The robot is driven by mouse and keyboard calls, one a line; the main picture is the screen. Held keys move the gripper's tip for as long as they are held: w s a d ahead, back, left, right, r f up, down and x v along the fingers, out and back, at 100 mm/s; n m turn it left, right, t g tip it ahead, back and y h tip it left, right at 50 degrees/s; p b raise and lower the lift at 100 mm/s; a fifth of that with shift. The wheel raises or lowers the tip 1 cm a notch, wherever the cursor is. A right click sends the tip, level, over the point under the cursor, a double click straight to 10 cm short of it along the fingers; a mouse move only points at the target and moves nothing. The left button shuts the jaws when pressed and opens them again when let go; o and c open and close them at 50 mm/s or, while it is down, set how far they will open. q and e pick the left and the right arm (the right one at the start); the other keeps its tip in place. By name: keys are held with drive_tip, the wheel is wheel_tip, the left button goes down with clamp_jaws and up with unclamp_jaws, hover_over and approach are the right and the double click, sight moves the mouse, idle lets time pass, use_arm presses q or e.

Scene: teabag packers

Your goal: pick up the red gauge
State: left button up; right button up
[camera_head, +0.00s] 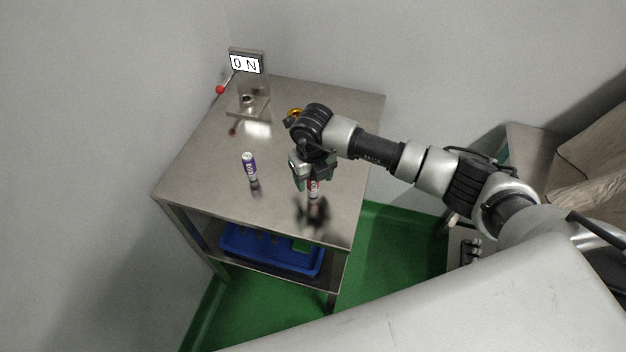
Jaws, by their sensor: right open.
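The red gauge (313,189) is a small red and white cylinder standing upright on the metal table (210,190), near its front right part. My right gripper (312,182) points down right over it, with the fingers around or just above its top. The gripper body hides the upper part of the gauge. The fingers are open, and I cannot tell whether they touch it. My left gripper is not in view.
A purple and white cylinder (249,166) stands left of the gripper. An orange-yellow ring-shaped item (294,114) lies behind my arm. A blue crate (272,262) sits on the lower shelf.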

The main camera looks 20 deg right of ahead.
drive_tip(key=shift+f, duration=0.25)
drive_tip(key=c, duration=1)
drive_tip(key=shift+r, duration=0.1)
drive_tip(key=shift+r, duration=0.6)
wheel_tip(320, 180, up, 3)
drive_tip(key=shift+w+f+b, duration=0.1)
drive_tip(key=shift+b, duration=0.55)
drive_tip(key=s+d+r+b, duration=0.2)
drive_tip(key=s+d+r, duration=0.2)
drive_tip(key=d+r, duration=0.3)
drive_tip(key=shift+d, duration=2.05)
